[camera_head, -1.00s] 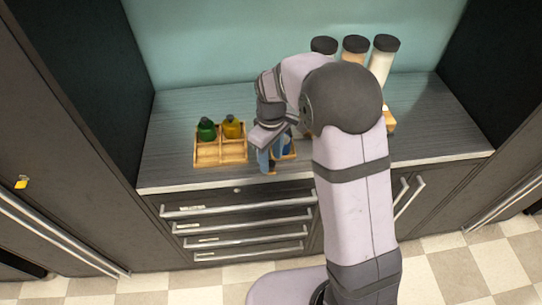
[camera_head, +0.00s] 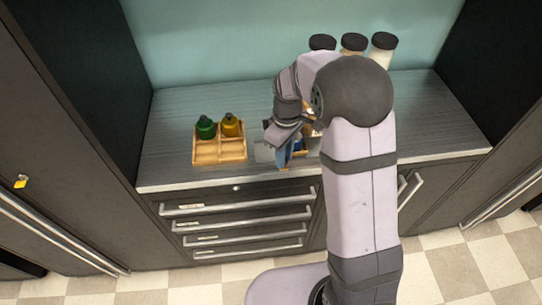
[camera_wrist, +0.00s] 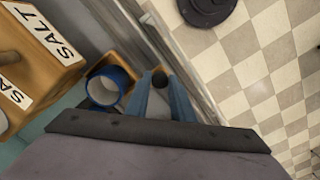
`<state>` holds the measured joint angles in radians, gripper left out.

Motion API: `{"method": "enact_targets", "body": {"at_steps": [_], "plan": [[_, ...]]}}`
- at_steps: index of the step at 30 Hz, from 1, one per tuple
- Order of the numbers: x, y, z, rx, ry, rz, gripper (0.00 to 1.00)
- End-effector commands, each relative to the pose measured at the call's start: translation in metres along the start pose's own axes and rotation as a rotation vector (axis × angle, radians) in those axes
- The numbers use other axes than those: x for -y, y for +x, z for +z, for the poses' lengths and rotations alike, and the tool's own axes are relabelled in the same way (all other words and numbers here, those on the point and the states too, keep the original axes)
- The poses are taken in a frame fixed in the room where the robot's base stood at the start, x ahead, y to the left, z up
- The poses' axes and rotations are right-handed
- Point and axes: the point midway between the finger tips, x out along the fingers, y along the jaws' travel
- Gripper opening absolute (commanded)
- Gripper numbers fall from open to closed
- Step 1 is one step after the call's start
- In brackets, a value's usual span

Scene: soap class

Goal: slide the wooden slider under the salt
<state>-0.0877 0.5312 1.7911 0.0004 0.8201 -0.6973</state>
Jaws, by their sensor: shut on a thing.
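The wooden slider (camera_wrist: 128,76) is a small tan wooden tray holding a blue-rimmed cup (camera_wrist: 108,85). In the head view the blue cup (camera_head: 298,146) shows just right of my gripper (camera_head: 284,166), and my arm hides much of the slider. My gripper (camera_wrist: 158,84) points down at the slider's near edge; its two blue fingers are shut on a part of the slider with a dark round end. The salt is marked by a wooden block labelled SALT (camera_wrist: 58,50) at the upper left of the wrist view, apart from the slider. My arm hides this block in the head view.
Several dark-lidded jars (camera_head: 383,41) stand at the back right. A pale patch (camera_head: 264,152) lies on the counter left of my gripper. The far left counter is clear.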

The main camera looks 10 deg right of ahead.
Motion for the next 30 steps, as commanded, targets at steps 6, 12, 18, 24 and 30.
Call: {"method": "enact_targets", "body": {"at_steps": [6, 12, 18, 24, 30], "plan": [[-0.026, -0.001, 0.025, -0.001, 0.002, 0.002, 0.0], [-0.027, -0.001, 0.026, -0.002, -0.001, 0.002, 0.0], [-0.027, -0.001, 0.026, -0.002, -0.001, 0.002, 0.4], [-0.027, -0.001, 0.026, -0.001, -0.001, 0.002, 0.4], [-0.027, -0.005, 0.026, -0.002, -0.001, 0.002, 0.4]]}}
